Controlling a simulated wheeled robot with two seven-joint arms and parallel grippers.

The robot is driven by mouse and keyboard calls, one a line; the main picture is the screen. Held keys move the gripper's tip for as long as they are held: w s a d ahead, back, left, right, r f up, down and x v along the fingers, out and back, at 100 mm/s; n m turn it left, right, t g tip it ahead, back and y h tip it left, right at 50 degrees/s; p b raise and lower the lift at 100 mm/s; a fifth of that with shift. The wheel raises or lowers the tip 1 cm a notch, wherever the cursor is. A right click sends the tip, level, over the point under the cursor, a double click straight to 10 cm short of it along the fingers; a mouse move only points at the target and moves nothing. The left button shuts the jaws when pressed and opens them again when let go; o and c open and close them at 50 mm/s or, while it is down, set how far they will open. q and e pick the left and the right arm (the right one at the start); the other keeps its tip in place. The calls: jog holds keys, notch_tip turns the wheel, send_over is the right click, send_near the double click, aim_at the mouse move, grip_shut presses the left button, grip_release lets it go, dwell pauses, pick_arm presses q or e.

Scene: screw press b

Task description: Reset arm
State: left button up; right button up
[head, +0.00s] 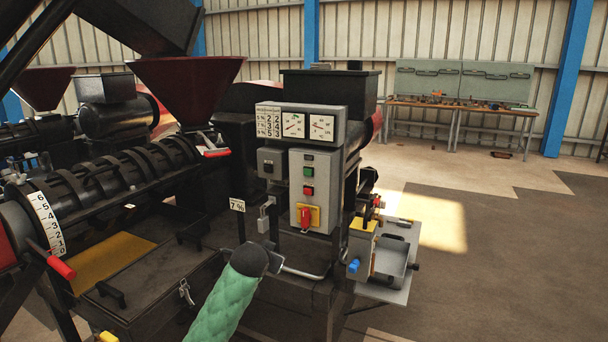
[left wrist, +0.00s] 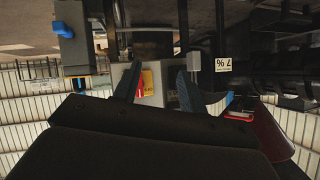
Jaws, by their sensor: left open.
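My left gripper (left wrist: 159,82) shows in the left wrist view with its two dark fingers apart and nothing between them. That view is upside down. Behind the fingers is the grey control box with its red switch on a yellow plate (left wrist: 146,82). In the head view a green quilted sleeve with a dark rounded end, apparently my left arm, rises from the bottom in front of the press. My right gripper is not in view.
A 7 % tag (head: 237,205) and a bent metal rod (head: 305,274) are close to the sleeve. The press barrel (head: 110,170) and red hopper (head: 185,85) stand left. A blue knob (head: 353,265) and grey tray (head: 393,252) are right. Open floor lies further right.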

pick_arm(q)
jog(key=s+a+f+n+g, duration=0.1)
jog(key=s+a+f+g, duration=0.1)
jog(key=s+f, duration=1.1)
jog(key=s+a+f+n+g, duration=0.1)
jog(key=s+f+g, duration=0.4)
jog(key=s+f, duration=0.9)
jog(key=s+a+f+n+g, duration=0.1)
jog(key=s+a+f+g, duration=0.2)
jog(key=s+f, duration=1.1)
jog(key=s, duration=1.4)
jog(key=shift+y, duration=0.4)
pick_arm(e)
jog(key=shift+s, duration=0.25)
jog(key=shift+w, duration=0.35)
pick_arm(q)
jog(key=shift+w, duration=0.1)
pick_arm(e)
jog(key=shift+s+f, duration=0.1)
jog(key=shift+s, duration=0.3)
